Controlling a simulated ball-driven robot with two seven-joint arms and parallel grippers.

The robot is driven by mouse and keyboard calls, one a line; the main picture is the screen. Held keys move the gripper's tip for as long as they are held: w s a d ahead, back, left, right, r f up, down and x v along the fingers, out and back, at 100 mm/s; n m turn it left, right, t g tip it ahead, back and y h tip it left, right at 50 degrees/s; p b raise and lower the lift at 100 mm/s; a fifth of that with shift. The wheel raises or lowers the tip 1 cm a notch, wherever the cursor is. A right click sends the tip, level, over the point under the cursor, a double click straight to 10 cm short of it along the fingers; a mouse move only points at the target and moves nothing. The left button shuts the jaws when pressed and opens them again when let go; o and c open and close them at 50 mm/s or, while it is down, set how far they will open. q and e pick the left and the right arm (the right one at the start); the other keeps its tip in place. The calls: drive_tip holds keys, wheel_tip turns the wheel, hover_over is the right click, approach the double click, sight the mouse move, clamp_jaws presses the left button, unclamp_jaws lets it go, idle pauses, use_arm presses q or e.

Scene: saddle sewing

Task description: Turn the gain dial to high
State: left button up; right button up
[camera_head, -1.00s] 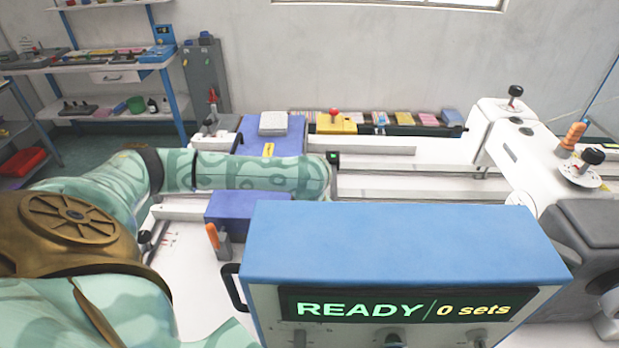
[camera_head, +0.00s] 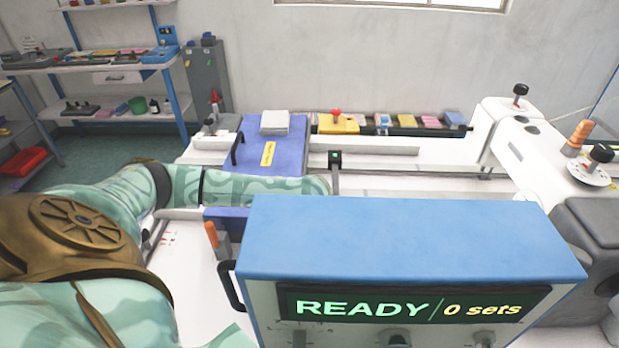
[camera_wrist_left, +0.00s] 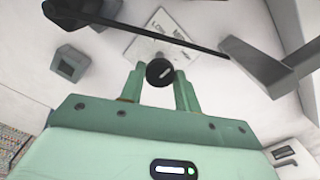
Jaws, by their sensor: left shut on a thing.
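In the left wrist view, a black round dial knob (camera_wrist_left: 160,72) with a short white mark stands in front of a pale label plate (camera_wrist_left: 166,28). The plate's lettering is small and slanted; it seems to begin with LOW. My left gripper (camera_wrist_left: 159,80) has its two green fingers on either side of the knob and is shut on it. In the head view my left arm comes in from the left, and its hand is hidden behind the blue box. My right gripper is in neither view.
The blue box (camera_head: 410,235) stands in front, its display reading READY / 0 sets, with knobs partly visible below. A purple block (camera_head: 285,140) and white rails lie behind my arm. A black bar (camera_wrist_left: 140,32) crosses above the knob in the wrist view.

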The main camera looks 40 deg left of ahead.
use_arm(q)
drive_tip(key=m+p, duration=0.2)
drive_tip(key=p, duration=0.1)
drive_tip(key=shift+r+m, duration=0.25)
drive_tip(key=shift+m, duration=0.05)
drive_tip(key=m+p, duration=0.2)
drive_tip(key=shift+m, duration=0.3)
drive_tip(key=m+p, duration=0.1)
drive_tip(key=m, duration=0.2)
drive_tip(key=shift+f+p, duration=0.1)
drive_tip(key=shift+p, duration=0.3)
drive_tip(key=shift+f+m+p, duration=0.1)
drive_tip(key=shift+m+p, duration=0.3)
drive_tip(key=shift+m, duration=1.4)
drive_tip(key=o, duration=1)
wheel_tip(320, 180, up, 16)
drive_tip(key=p, duration=0.3)
